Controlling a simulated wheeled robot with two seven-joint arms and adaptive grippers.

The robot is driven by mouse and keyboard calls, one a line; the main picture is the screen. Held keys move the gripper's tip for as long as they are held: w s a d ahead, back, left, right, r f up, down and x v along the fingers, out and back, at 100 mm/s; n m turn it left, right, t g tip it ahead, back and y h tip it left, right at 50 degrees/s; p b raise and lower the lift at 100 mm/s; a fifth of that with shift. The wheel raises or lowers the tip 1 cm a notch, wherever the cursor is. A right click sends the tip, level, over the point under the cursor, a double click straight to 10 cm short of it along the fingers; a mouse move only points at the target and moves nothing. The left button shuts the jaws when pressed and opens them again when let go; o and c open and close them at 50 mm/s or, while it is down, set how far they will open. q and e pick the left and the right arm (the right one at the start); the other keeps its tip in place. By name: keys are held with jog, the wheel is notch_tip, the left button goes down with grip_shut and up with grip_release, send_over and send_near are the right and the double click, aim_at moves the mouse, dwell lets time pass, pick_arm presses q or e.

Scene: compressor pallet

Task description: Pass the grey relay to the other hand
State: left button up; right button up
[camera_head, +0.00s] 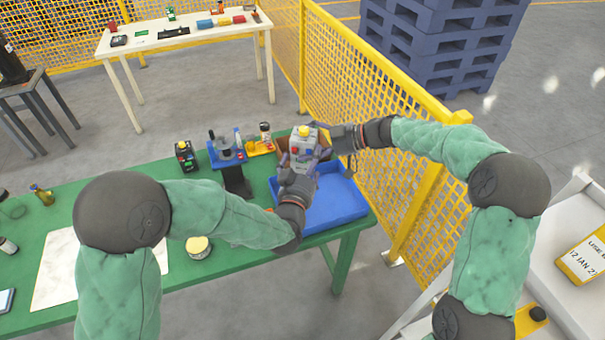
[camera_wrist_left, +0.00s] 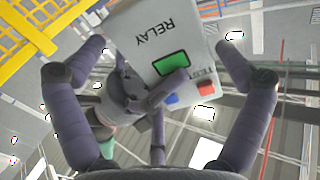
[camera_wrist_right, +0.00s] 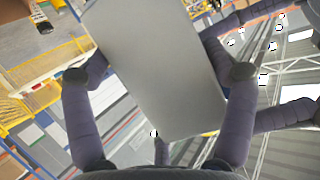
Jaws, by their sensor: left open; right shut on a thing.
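The grey relay (camera_head: 303,148) is a box held above the blue tray at the table's right end. The left wrist view shows its face marked RELAY (camera_wrist_left: 150,38) with a green window. The right wrist view shows its plain grey side (camera_wrist_right: 155,65). My right gripper (camera_head: 333,142) is shut on the relay from the right. My left gripper (camera_head: 298,178) is open just below and in front of it, with fingers on either side of the relay in the left wrist view. Whether the left fingers touch it, I cannot tell.
The blue tray (camera_head: 340,205) lies on the green table (camera_head: 115,185), close to a yellow mesh fence (camera_head: 385,110). A black device (camera_head: 185,155) and a dark stand (camera_head: 235,178) are left of the grippers. A round tin (camera_head: 198,247) sits near the front edge.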

pick_arm(q)
jog(key=shift+x, duration=1.95)
jog(key=c, duration=1.2)
jog(key=shift+c, duration=0.5)
pick_arm(e)
jog(key=o, duration=1.4)
